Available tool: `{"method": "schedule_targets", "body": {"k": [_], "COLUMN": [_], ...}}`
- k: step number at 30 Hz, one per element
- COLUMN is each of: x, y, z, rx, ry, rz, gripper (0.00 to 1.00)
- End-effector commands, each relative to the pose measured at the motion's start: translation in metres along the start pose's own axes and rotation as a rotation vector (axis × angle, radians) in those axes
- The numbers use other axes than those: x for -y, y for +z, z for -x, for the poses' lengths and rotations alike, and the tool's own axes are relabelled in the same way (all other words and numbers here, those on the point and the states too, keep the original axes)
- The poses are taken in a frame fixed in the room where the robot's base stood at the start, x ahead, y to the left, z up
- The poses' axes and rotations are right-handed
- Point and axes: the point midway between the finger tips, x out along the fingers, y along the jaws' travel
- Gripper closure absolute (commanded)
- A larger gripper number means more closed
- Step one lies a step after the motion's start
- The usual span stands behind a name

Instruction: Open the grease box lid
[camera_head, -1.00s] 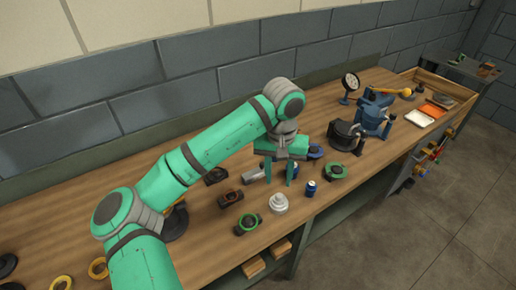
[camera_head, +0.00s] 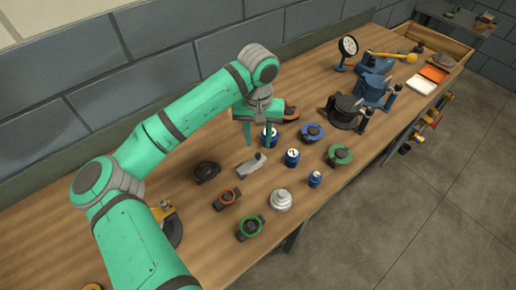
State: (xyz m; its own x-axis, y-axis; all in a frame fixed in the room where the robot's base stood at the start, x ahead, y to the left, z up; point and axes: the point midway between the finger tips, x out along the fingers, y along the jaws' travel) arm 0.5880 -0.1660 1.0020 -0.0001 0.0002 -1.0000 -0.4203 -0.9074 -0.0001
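My gripper (camera_head: 258,133) points down over the bench, its two green fingers apart. A blue can with a pale top (camera_head: 272,139) stands at its right finger. I cannot tell if they touch, but the gripper is not closed on it. No object is clearly recognisable as the grease box. A dark, round-bodied piece with a flat top (camera_head: 344,110) stands well to the right of the gripper, beside a blue vise-like device (camera_head: 374,88). I cannot tell whether it is the box or whether its top is a lid.
Loose parts lie on the bench (camera_head: 190,255): a grey metal piece (camera_head: 250,165), a blue can (camera_head: 292,158), a blue flanged ring (camera_head: 312,132), a green ring (camera_head: 339,155), a silver stepped part (camera_head: 281,200). A white tray (camera_head: 420,86) and orange tray (camera_head: 433,74) lie far right.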

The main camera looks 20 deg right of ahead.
Motion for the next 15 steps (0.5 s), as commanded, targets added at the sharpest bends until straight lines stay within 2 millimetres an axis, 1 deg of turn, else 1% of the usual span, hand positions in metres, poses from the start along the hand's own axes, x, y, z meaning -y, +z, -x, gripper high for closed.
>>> {"method": "schedule_targets", "body": {"k": [1, 6, 9, 15], "x": [0.001, 0.001, 0.000, -0.001], "y": [0.001, 0.001, 0.000, 0.000], "z": [-0.010, -0.036, -0.048, -0.059], "rx": [0.002, 0.001, 0.002, 0.001], "ry": [0.000, 0.000, 0.001, 0.000], "rz": [0.000, 0.001, -0.001, -0.003], "gripper": [0.66, 0.66, 0.66, 0.66]}}
